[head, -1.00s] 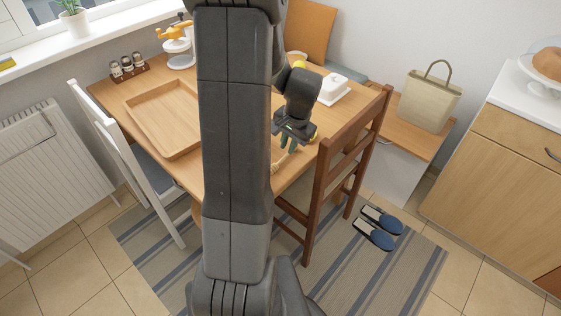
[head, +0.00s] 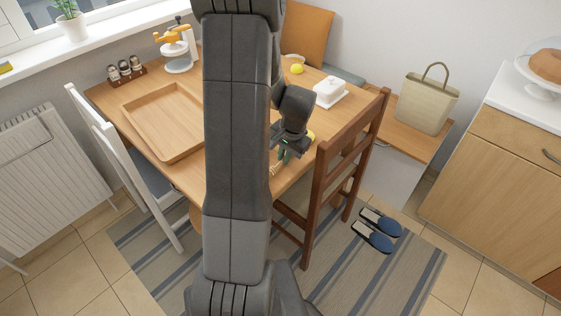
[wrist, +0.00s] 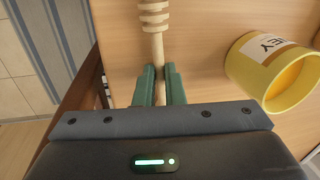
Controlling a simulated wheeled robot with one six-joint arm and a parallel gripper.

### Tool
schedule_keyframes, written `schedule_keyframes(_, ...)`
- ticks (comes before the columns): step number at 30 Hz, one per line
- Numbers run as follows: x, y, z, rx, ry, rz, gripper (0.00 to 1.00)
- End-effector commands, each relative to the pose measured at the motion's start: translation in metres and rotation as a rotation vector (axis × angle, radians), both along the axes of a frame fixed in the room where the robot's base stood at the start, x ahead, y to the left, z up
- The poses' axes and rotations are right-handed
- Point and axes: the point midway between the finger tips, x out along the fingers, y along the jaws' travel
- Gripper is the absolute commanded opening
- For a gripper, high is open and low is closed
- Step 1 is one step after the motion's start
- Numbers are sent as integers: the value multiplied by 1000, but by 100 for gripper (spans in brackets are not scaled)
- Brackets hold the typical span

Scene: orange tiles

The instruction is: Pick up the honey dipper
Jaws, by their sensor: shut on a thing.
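The honey dipper (wrist: 155,17) is pale wood with a ridged head. In the wrist view its handle runs down between the green fingers of my gripper (wrist: 158,76), which are shut on it. The lower end of the handle is hidden behind the gripper body. In the head view my gripper (head: 286,157) is low over the table's right front edge, near the brown chair, and the dipper's head (head: 274,169) shows just below it. I cannot tell whether the dipper touches the table.
A yellow honey pot (wrist: 272,72) stands close right of the dipper in the wrist view. A wooden tray (head: 165,152) fills the table's left side. A white butter dish (head: 330,92) is farther back. The brown chair (head: 322,190) is close to my gripper.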

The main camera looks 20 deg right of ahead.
Motion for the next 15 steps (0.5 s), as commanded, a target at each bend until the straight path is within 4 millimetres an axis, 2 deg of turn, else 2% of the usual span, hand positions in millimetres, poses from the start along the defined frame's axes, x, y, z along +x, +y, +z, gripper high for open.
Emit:
schedule_keyframes(5, 1, 0, 13, -1, -3, -1, 0)
schedule_keyframes(15, 1, 0, 78, -2, -4, 1, 0)
